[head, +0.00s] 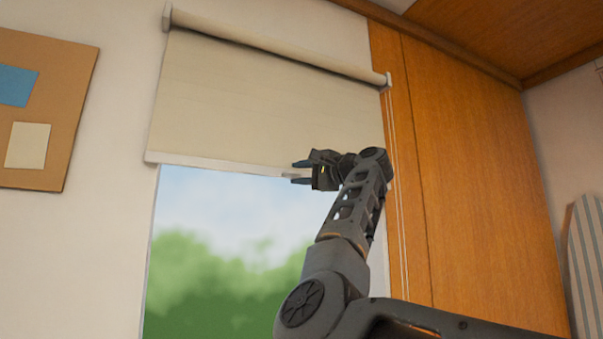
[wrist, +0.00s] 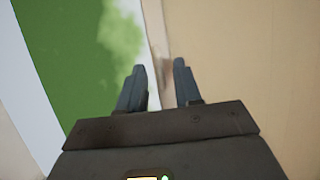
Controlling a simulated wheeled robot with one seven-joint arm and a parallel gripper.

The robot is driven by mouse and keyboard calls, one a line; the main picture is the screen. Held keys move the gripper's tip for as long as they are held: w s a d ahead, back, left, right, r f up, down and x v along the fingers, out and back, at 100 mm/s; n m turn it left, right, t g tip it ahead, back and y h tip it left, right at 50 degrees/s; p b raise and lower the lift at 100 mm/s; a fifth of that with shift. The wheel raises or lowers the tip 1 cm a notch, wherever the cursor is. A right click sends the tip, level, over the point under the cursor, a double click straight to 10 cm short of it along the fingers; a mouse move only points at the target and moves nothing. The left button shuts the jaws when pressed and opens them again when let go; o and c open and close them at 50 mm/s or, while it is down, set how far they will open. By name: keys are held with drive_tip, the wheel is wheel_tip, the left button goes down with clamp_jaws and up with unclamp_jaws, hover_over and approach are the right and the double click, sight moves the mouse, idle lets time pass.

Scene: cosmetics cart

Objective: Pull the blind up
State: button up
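The cream roller blind (head: 255,105) hangs part way down the window, and its pale bottom bar (head: 210,163) runs across above the lower pane. My gripper (head: 298,172) is at the right part of the bottom bar, one finger higher and one lower, with a gap between them. In the wrist view my gripper (wrist: 160,72) has its fingers apart. The bottom bar (wrist: 154,35) runs towards the gap between the fingers, with the blind fabric (wrist: 240,70) on the right. I cannot tell whether either finger touches the bar. My arm hides the bar's right end.
The roller tube (head: 270,45) is fixed at the top, with a cord (head: 396,200) hanging at its right end. A wooden panel (head: 470,160) stands right of the window. A pinboard (head: 70,90) is on the left wall. The window's lower pane (head: 205,250) is uncovered.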

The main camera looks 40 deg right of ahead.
drive_tip(key=shift+c, duration=0.3)
clamp_jaws()
idle(1.0)
